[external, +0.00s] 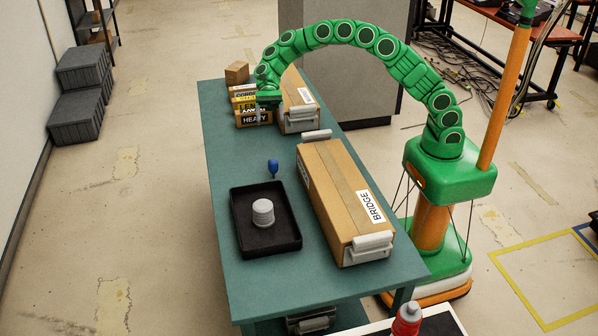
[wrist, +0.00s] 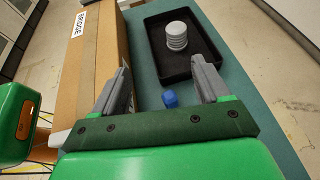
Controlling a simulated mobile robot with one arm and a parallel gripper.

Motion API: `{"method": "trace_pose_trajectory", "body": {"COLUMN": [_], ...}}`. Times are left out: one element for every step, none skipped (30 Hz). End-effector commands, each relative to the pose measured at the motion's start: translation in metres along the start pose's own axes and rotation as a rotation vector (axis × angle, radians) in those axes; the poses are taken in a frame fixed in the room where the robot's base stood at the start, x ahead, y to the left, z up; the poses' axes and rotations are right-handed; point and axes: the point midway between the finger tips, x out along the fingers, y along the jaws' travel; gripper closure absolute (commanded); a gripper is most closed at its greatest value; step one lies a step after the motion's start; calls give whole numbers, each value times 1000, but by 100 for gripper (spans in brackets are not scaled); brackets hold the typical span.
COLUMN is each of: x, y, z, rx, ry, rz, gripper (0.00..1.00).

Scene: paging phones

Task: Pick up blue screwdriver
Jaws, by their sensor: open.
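The blue screwdriver (external: 273,167) is on the teal table (external: 225,165), just beyond the black tray. In the wrist view its blue handle (wrist: 170,98) shows between my fingers, low in the picture; the rest is hidden behind my gripper body. My gripper (wrist: 163,82) is open and empty, its two grey fingers spread to either side of the handle in the picture. In the external view my gripper (external: 268,100) hangs at the far end of the table, in front of the stacked boxes and well apart from the screwdriver.
A black tray (external: 245,246) holds a stack of white discs (external: 263,212). A long cardboard box labelled BRIDGE (external: 335,190) lies right of the screwdriver. Small boxes (external: 245,105) and another carton (external: 296,104) stand at the far end. The table left of the screwdriver is clear.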

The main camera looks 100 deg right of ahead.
Motion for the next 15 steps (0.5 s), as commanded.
{"method": "trace_pose_trajectory", "body": {"x": [6,8,12,16,20,24,28,32,36,39,42,46,48,50,52], "y": [0,0,0,0,0,0,0,0,0,0,1,1,1,0,0], "z": [-12,-19,-28,-36,-45,-56,-65,-74,-85,-93,-101,-110,-116,-120,-124], "rx": [3,4,3,5,6,7,6,6,5,5,6,5,6,4,2], "ry": [-1,-1,-1,0,0,0,0,0,0,0,0,0,0,0,0], "rz": [2,2,2,2,2,2,2,2,2,2,2,2,2,2,1], "gripper": [25,25,25,25,25,25,25,25,25,25,25,25,25,25,25]}}
